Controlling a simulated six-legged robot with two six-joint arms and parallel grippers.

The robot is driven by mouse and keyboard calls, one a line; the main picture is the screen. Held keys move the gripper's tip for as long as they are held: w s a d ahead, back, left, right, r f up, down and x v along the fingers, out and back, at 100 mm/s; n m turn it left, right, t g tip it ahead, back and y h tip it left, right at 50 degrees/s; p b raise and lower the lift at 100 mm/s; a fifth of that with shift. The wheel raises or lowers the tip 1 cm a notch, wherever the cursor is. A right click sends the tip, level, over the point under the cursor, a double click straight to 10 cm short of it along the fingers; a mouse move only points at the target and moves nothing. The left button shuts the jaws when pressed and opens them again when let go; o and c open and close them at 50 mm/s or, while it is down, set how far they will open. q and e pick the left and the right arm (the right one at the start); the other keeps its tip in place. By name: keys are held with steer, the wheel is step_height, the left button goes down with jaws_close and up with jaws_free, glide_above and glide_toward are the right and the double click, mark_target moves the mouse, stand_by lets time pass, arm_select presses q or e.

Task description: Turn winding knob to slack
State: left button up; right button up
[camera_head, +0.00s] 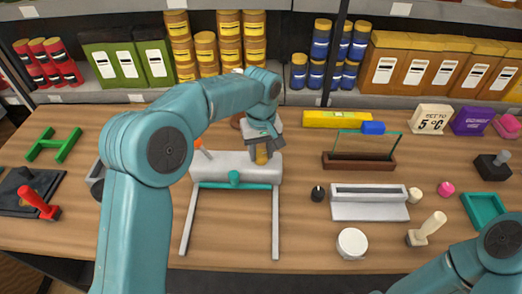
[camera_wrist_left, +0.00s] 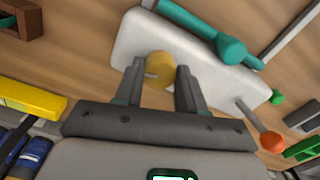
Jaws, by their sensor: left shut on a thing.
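The winding knob is a round, brass-yellow knob (camera_wrist_left: 160,66) on the edge of a white, rounded block (camera_wrist_left: 125,45). In the head view the knob (camera_head: 262,156) shows below my left gripper (camera_head: 262,146), at the right part of the white block (camera_head: 225,163). In the left wrist view my left gripper (camera_wrist_left: 160,76) has one finger on each side of the knob and is shut on it. The block also carries a teal bar with a teal knob (camera_head: 234,177) and an orange-tipped lever (camera_head: 199,145). My right gripper is out of view.
Two grey legs (camera_head: 275,225) reach from the block to the table front. To the right stand a white slotted box (camera_head: 370,212), a small black knob (camera_head: 318,193) and a brown holder (camera_head: 345,160) with a glass pane. Bare wood lies between the legs.

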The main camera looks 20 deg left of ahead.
mark_target(262, 153)
arm_select(q)
steer(key=n, duration=0.7)
steer(key=shift+w+r+b, duration=0.1)
steer(key=shift+w+b, duration=0.05)
steer(key=shift+b, duration=0.25)
steer(key=n, duration=0.4)
steer(key=shift+n+b, duration=0.35)
steer(key=shift+n, duration=1.45)
steer(key=o, duration=1.1)
steer(key=shift+c, duration=0.2)
step_height(262, 153, up, 16)
steer(key=p, duration=0.2)
steer(key=shift+r+p, duration=0.15)
steer(key=shift+p, duration=0.2)
